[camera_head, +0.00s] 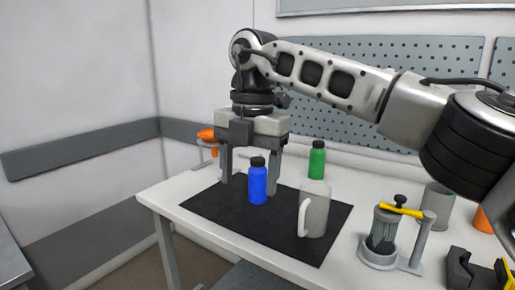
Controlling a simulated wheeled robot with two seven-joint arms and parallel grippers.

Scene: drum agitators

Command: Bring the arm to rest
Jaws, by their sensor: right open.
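My right arm reaches in from the right, and its gripper (249,174) points down over the left part of the black mat (215,207). Its two fingers are apart, with nothing seen held between them. A blue bottle (258,188) with a black cap stands upright on the mat, just in front of the fingers in the picture; I cannot tell the exact gap. A grey pitcher (316,212) with a white handle stands to its right. My left gripper is out of view.
The white table (164,197) has a bare left edge. At the right are a beaker with a black knob (384,232) in a grey stand with a yellow lever (401,210), a grey cup (436,203) and a black-and-yellow item (470,270). An orange object (206,134) is behind the gripper.

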